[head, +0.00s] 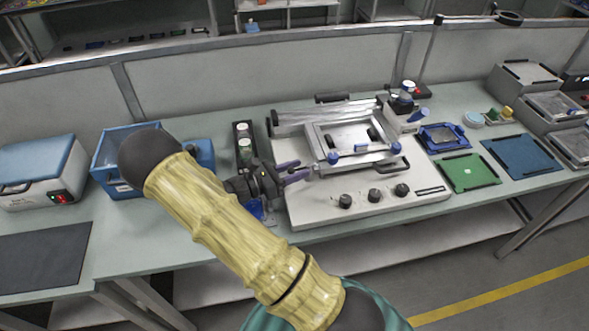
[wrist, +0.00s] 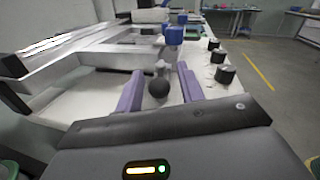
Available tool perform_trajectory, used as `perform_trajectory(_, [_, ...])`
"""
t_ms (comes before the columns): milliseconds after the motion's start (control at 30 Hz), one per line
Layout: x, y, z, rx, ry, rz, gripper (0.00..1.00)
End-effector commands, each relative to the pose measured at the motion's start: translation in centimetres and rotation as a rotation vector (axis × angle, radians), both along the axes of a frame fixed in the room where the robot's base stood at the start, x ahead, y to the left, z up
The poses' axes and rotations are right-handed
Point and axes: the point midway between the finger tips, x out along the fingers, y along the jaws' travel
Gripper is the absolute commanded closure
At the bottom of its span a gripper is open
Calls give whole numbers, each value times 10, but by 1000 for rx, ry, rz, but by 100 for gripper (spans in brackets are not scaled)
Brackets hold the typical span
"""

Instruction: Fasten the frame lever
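A white printing machine (head: 420,198) on the bench carries a silver rectangular frame (head: 312,140) with blue knobs (head: 333,158) at its front corners. My gripper (head: 300,173) has purple fingers and is at the machine's left front, beside the frame's near left corner. In the wrist view my gripper (wrist: 160,80) is open, with its two fingers apart. A lever with a dark round knob (wrist: 158,88) shows between the fingers, with a clear gap to the right finger; contact with the left finger cannot be told. In the head view the lever is not clearly visible near the fingers.
Black dials (head: 374,195) line the machine's front edge. A blue open box (head: 120,150) and a dark stand with cups (head: 243,140) are to the left. A green board (head: 468,172) and a blue mat (head: 520,155) lie to the right. A low wall runs behind the bench.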

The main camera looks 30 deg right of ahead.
Motion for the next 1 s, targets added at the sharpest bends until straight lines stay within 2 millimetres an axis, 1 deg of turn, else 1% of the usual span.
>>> perform_trajectory(100, [0, 0, 0, 0, 0, 0, 62])
perform_trajectory(300, [0, 0, 0, 0, 0, 0, 100])
perform_trajectory(567, [2, 0, 1, -3, -3, -32, 100])
perform_trajectory(833, [8, -1, 1, -4, -4, -172, 100])
perform_trajectory(1000, [10, -1, 1, -2, -2, -215, 100])
